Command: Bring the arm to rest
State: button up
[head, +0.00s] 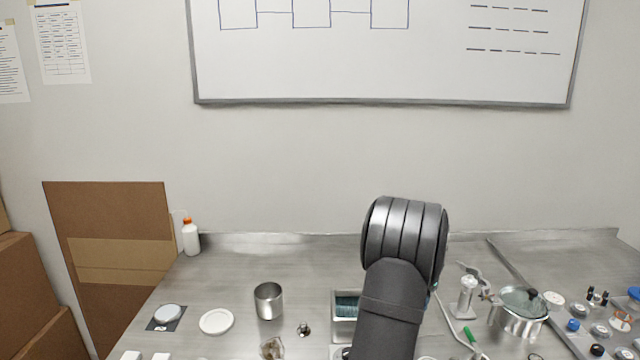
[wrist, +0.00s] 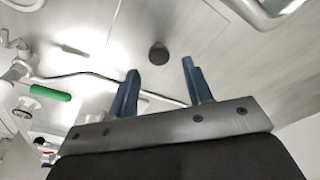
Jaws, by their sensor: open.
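My arm (head: 400,270) rises from the bottom of the head view, bent over the right-centre of the metal bench. My gripper is hidden behind the arm links there. In the wrist view my gripper (wrist: 160,68) shows two blue fingers spread apart, with nothing between them. A small dark round piece (wrist: 158,54) shows on the metal surface beyond the fingertips, apart from them.
A grey bin (head: 343,297) with teal contents is partly hidden by my arm. A metal cup (head: 269,301) and white lid (head: 216,321) stand left. A lidded pot (head: 519,318) and green-handled tool (head: 474,343) lie right. A whiteboard (head: 390,60) hangs behind.

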dwell(0.4)
notch_tip(320, 180, down, 3)
jog(key=shift+r, duration=0.1)
notch_tip(320, 180, up, 11)
jog(key=s+a, duration=0.1)
jog(key=f, duration=0.8)
jog(key=w+d+f, duration=0.1)
jog(key=f, duration=0.3)
notch_tip(320, 180, up, 11)
jog(key=s+a+r, duration=0.7)
jog(key=s+r, duration=0.2)
jog(key=w+a+f, duration=0.7)
jog(key=a+f, duration=0.2)
jog(key=f, duration=0.2)
